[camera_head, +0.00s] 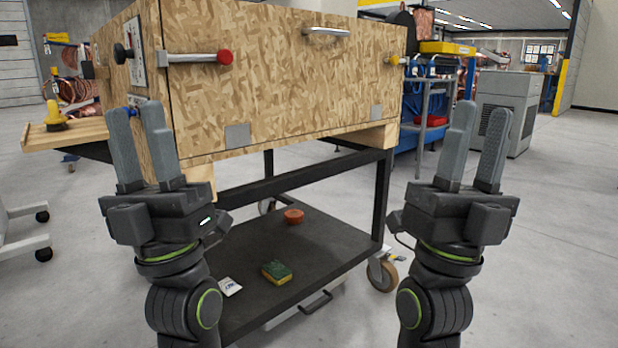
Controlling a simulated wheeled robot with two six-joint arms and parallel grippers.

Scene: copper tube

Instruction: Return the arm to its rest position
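My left gripper (138,112) stands upright at the left, fingers pointing up and parted, with nothing between them. It is in front of the left side of a wooden crate-like box (285,85). My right gripper (479,118) stands upright at the right, its fingers also parted and empty, to the right of the box. Both wrists are raised at about the same height. Neither gripper shows clear contact with anything.
The box sits on a black wheeled cart (345,170). Its lower shelf holds a green and yellow sponge (277,272), a red-orange round item (293,216) and a white packet (229,286). Open floor (560,220) lies at right.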

